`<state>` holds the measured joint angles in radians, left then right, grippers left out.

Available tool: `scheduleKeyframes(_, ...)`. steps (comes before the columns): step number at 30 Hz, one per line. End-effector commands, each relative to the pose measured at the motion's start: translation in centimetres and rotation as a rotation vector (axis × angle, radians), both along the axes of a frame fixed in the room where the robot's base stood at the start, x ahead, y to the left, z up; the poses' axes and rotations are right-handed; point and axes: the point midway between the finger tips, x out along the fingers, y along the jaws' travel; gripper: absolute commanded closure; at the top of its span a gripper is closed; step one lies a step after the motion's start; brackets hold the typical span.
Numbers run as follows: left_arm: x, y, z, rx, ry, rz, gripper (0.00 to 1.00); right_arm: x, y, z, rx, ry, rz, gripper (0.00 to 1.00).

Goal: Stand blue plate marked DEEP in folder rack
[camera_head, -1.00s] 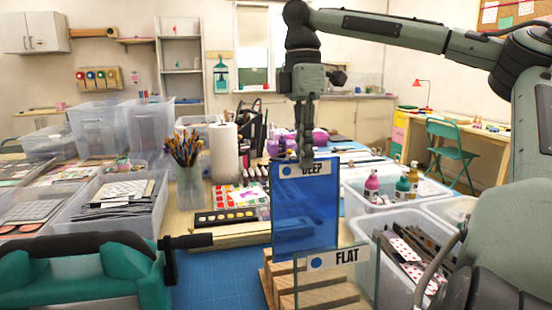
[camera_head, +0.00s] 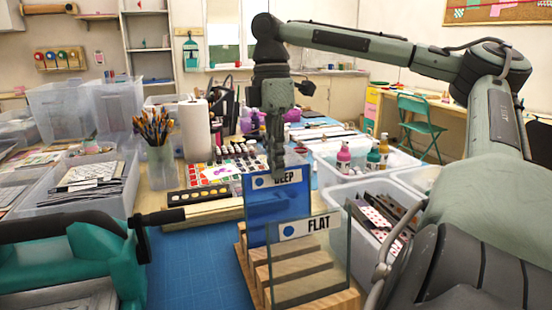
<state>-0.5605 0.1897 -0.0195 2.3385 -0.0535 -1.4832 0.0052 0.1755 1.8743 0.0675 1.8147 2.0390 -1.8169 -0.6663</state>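The blue plate marked DEEP (camera_head: 262,212) is upright, with its label along its top edge. My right gripper (camera_head: 277,172) points down at that top edge, its fingers shut on the plate and covering part of the label. The wooden folder rack (camera_head: 258,262) stands below on the blue mat. The plate's lower part is behind a clear plate marked FLAT (camera_head: 322,265), which stands in the rack's front. I cannot tell whether the blue plate's bottom rests in a slot. My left arm shows at lower left; its gripper's fingertips are not clearly seen.
A clear bin of paint bottles (camera_head: 340,172) and a bin of cards (camera_head: 372,240) stand right of the rack. The blue mat (camera_head: 190,270) left of the rack is clear.

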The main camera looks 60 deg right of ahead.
Motion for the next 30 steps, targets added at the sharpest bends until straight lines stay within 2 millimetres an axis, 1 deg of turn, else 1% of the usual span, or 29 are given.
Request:
scheduleKeyframes(5,0.0,0.0,0.0,0.0,0.0,0.0,0.71,0.0,0.0,0.0,0.0,0.0,0.0,1.0)
scheduleKeyframes(6,0.0,0.0,0.0,0.0,0.0,0.0,0.71,0.0,0.0,0.0,0.0,0.0,0.0,0.95)
scheduleKeyframes(12,0.0,0.0,0.0,0.0,0.0,0.0,0.71,0.0,0.0,0.0,0.0,0.0,0.0,0.71)
scheduleKeyframes(21,0.0,0.0,0.1,0.0,0.0,0.0,0.71,0.0,0.0,0.1,0.0,0.0,0.0,0.71)
scheduleKeyframes(30,0.0,0.0,0.6,0.0,0.0,0.0,0.71,0.2,-0.2,1.8,0.0,0.002,-0.002,0.71)
